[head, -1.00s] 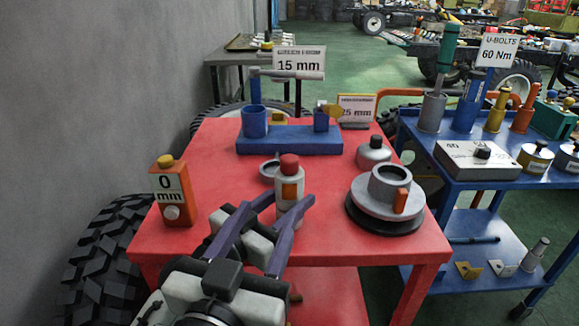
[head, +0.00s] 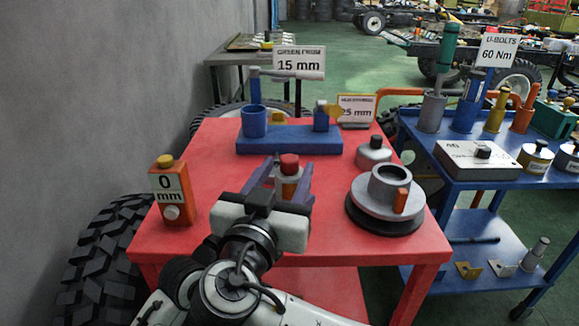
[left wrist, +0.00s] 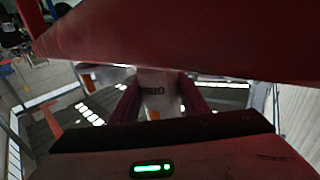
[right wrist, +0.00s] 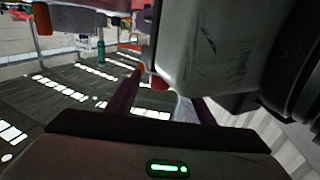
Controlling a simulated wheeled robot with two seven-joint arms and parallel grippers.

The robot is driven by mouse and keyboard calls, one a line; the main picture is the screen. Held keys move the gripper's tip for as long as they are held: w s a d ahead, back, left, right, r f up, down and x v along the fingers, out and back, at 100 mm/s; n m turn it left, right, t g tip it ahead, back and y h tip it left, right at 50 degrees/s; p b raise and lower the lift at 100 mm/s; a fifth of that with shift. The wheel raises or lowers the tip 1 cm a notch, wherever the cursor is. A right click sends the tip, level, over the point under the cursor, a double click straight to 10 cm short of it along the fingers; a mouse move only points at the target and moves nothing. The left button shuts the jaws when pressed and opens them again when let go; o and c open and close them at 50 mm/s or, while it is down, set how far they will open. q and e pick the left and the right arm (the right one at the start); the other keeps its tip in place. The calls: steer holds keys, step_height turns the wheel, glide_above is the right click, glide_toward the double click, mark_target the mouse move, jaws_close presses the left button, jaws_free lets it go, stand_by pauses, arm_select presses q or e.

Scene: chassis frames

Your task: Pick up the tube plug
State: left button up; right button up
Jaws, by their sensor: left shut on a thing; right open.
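The red plug (head: 289,161) sits on top of the white tube (head: 289,176), which stands upright on the red table (head: 200,145). My right gripper (head: 284,178) is open, its purple fingers on either side of the tube's upper part in the head view. In the right wrist view the plug (right wrist: 160,83) shows between its open fingers (right wrist: 163,98), partly covered by a grey body. My left gripper (left wrist: 160,103) is shut on the tube (left wrist: 160,90), whose lettering and orange patch show in the left wrist view. In the head view it is mostly hidden behind my right gripper.
A grey round flange part (head: 388,205) lies to the right, with a grey knobbed pot (head: 373,152) behind it. A blue fixture (head: 290,140) stands at the back. An orange "0 mm" box (head: 171,195) stands at the left.

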steer(key=c, duration=1.1)
arm_select(q)
steer(key=o, duration=1.3)
arm_select(e)
step_height(320, 180, up, 10)
arm_select(q)
steer(key=shift+s, duration=0.1)
